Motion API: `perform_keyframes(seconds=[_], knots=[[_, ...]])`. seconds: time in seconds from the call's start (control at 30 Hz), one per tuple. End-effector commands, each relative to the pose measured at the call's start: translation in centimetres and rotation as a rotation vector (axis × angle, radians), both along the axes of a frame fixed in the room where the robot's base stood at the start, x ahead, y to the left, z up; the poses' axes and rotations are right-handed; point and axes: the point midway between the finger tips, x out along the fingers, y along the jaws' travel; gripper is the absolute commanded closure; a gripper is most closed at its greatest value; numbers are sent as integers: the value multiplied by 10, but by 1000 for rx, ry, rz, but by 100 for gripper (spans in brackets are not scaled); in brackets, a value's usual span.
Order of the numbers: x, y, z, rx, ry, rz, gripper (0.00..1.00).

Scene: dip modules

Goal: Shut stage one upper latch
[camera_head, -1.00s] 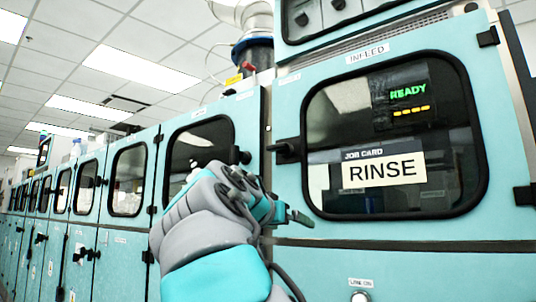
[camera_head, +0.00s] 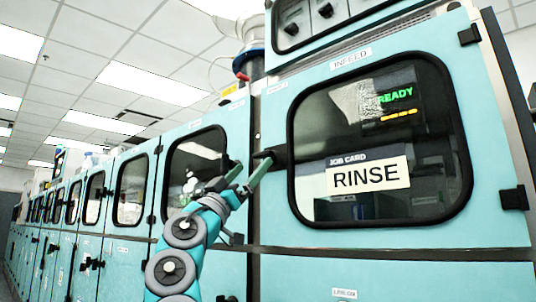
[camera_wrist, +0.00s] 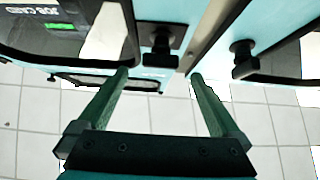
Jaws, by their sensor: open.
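The door left of the infeed unit has a dark window (camera_head: 197,160) in the head view. My gripper (camera_head: 250,172) is open and empty in front of the seam between the two doors. In the wrist view, its fingers (camera_wrist: 158,75) are apart, and the latch lies beyond and right of the right fingertip, with no visible contact.
The infeed door (camera_head: 375,225), with its RINSE card (camera_head: 368,177), stands to the right. Its black latch (camera_head: 268,158) is close to my fingertips and also shows in the wrist view (camera_wrist: 163,45). More teal cabinets (camera_head: 90,200) run off to the left.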

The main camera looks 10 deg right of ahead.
Motion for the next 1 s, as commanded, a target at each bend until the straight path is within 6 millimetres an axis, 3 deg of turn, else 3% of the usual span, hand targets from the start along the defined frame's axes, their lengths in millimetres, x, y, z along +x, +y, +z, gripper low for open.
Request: perform_keyframes(seconds=[0.4,0.83,1.0], knots=[[25,-33,45,1,3,-2,0],[30,-41,50,1,2,0,0],[30,-41,50,1,2,0,18]])
